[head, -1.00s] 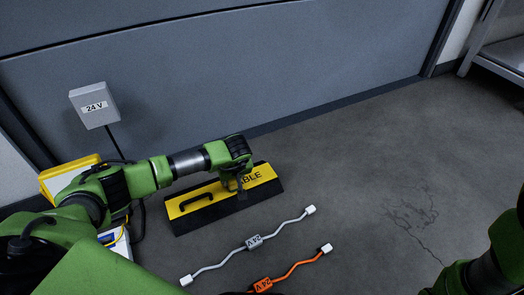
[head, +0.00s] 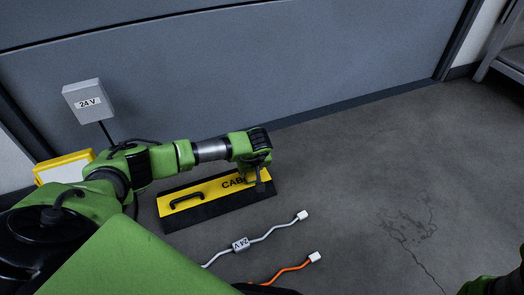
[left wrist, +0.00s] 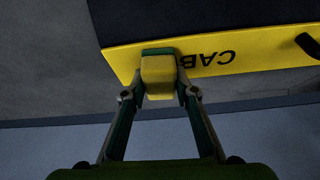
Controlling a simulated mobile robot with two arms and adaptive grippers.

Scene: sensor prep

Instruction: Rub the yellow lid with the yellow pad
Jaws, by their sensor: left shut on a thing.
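The yellow lid (head: 210,188) with a black handle and black "CAB…" lettering tops a low black box on the floor. My left gripper (head: 260,183) is over the lid's right end and hides the rest of the lettering. In the left wrist view, the left gripper (left wrist: 160,92) is shut on the yellow pad (left wrist: 158,75), which has a green edge. The pad lies across the lid (left wrist: 232,52) beside the lettering; I cannot tell whether it presses on the surface. My right gripper is out of view; only part of the right arm shows at bottom right.
A white cable (head: 273,231) and an orange cable (head: 292,270) lie on the floor in front of the box. The floor to the right is clear.

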